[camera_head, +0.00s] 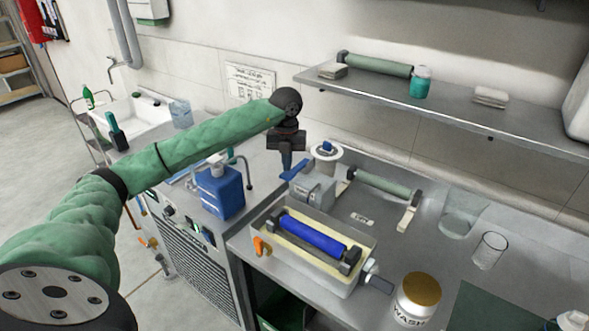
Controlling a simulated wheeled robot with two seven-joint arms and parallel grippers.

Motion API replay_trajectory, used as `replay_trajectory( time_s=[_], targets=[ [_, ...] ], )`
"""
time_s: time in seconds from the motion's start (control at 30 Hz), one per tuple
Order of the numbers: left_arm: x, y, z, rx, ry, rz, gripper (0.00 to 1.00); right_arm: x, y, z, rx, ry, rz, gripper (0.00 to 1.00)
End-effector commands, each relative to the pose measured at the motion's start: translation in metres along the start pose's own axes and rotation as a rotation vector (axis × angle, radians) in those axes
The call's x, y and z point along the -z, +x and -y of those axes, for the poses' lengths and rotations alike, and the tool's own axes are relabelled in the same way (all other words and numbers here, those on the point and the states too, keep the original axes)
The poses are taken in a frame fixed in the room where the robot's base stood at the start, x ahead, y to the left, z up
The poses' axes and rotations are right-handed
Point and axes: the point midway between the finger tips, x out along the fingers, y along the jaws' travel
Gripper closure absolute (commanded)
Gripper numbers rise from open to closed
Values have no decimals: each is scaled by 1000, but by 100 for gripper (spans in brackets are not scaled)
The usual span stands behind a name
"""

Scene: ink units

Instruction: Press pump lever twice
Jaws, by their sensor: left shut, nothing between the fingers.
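The pump (316,190) looks like a grey block behind the ink tray, with a blue lever (297,168) sloping across its upper left. My left gripper (286,164) points down from the end of my green-sleeved left arm. It is shut and empty. Its fingertips overlap the blue lever in the picture; I cannot tell whether they touch it or hover just above. The gripper hides part of the lever. My right gripper is not in view.
The ink tray (330,277) holds a blue roller (313,234). A blue canister (220,193) stands left of the pump. A white spool (327,154) stands behind it. A white wash jar (414,306) and glass beakers stand to the right. A shelf (455,118) hangs above.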

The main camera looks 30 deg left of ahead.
Motion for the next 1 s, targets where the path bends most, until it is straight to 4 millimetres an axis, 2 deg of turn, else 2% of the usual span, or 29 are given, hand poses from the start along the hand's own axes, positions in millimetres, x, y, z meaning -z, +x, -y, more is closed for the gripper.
replay_trajectory(
  time_s=[0.37, 1.0],
  targets=[
    [0, -6, 0, 0, 0, 1, 100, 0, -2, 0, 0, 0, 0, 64],
    [0, -56, 0, 0, 0, 1, 100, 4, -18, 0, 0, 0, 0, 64]
  ],
)
